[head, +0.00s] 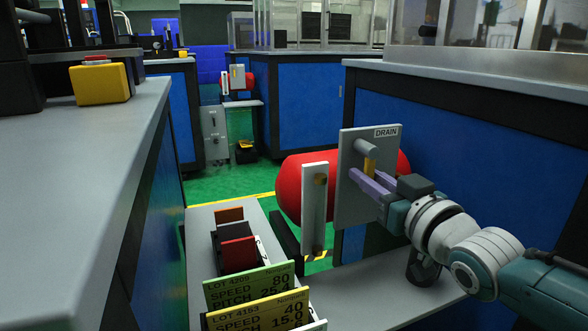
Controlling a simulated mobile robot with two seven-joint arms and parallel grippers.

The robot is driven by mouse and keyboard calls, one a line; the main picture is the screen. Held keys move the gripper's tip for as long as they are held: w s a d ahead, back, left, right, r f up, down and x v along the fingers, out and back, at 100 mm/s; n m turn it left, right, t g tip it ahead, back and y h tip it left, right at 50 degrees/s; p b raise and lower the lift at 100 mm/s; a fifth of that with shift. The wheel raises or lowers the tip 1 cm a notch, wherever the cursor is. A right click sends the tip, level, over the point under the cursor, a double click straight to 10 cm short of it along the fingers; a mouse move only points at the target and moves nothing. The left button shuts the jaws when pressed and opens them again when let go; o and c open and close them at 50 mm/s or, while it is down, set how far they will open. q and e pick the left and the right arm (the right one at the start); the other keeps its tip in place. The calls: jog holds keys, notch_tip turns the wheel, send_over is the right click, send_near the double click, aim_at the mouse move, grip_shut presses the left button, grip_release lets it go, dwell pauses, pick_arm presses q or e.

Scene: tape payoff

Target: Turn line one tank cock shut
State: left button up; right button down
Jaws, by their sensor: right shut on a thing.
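A red tank (289,188) lies behind a grey upright plate (350,205) marked DRAIN, right of centre. A cock on the plate has a grey round body (367,148) and a short yellow lever (370,165) hanging below it. My right gripper (366,183), with purple fingers, comes in from the right and is shut on the yellow lever; the fingers hide its lower end. No line number is readable on this tank. My left gripper is out of view.
A narrow grey plate (314,207) stands left of the DRAIN plate. Lot cards (250,285) stand in a rack below. A yellow-and-red box (100,83) sits on the left counter (60,170). A similar red tank (249,81) stands far back. Green floor lies between the benches.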

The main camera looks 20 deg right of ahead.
jog(key=shift+a+m, duration=0.1)
jog(key=shift+m, duration=0.2)
jog(key=c, duration=0.8)
grip_release()
jog(key=s+p, duration=0.4)
jog(key=s, duration=0.6)
jog(key=shift+d, duration=0.2)
jog(key=shift+p, duration=0.3)
